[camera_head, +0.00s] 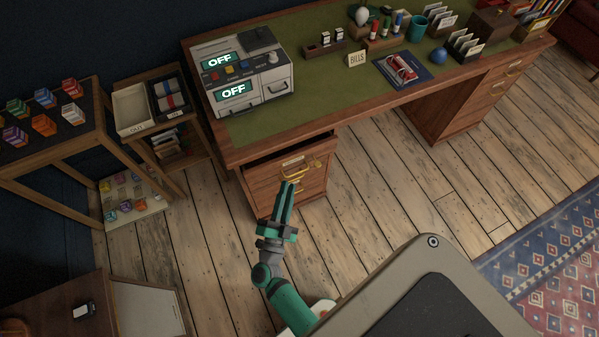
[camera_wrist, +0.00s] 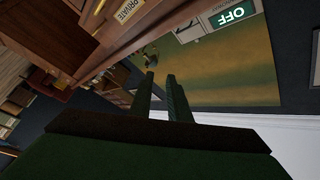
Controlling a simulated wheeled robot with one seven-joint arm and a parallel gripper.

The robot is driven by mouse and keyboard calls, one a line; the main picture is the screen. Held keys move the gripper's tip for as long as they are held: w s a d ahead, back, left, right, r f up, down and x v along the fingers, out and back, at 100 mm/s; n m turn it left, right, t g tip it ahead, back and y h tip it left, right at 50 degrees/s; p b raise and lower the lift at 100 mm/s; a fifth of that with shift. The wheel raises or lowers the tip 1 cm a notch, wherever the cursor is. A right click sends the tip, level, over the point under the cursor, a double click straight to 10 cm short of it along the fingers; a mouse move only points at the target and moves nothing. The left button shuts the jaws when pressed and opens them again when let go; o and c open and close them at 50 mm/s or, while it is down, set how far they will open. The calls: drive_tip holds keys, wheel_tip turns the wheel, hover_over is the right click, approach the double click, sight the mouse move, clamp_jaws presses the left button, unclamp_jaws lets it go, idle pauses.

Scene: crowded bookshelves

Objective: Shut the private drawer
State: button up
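The private drawer (camera_head: 270,172) is the top drawer of the desk's left pedestal. A dark strip shows between its front and the desk top, so it looks pulled out a little. Its front has a small label and brass fittings (camera_head: 315,165). In the wrist view its PRIVATE label (camera_wrist: 127,11) shows at the top edge. My gripper (camera_head: 288,184) is in front of the drawer, its fingers overlapping the front in the head view; I cannot tell whether they touch. The wrist view shows the two fingers (camera_wrist: 161,76) apart with nothing between them.
The desk (camera_head: 330,105) bears a grey machine (camera_head: 265,85) with two OFF displays, a BILLS sign (camera_head: 357,59) and several small items. A small side shelf (camera_head: 165,150) and a stand of coloured boxes lie left. Wooden floor (camera_head: 390,195) is clear before the desk.

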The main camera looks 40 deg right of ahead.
drive_tip(key=w+d+f+m+g, duration=0.2)
drive_tip(key=w+f+m+g, duration=0.3)
drive_tip(key=f+m+g, duration=0.15)
drive_tip(key=m+g, duration=0.2)
drive_tip(key=g, duration=0.3)
approach(299, 172)
drive_tip(key=shift+n+t+y, duration=0.25)
drive_tip(key=shift+y, duration=0.05)
drive_tip(key=x, duration=1)
drive_tip(key=shift+d, duration=0.1)
clamp_jaws()
drive_tip(key=shift+s, duration=0.1)
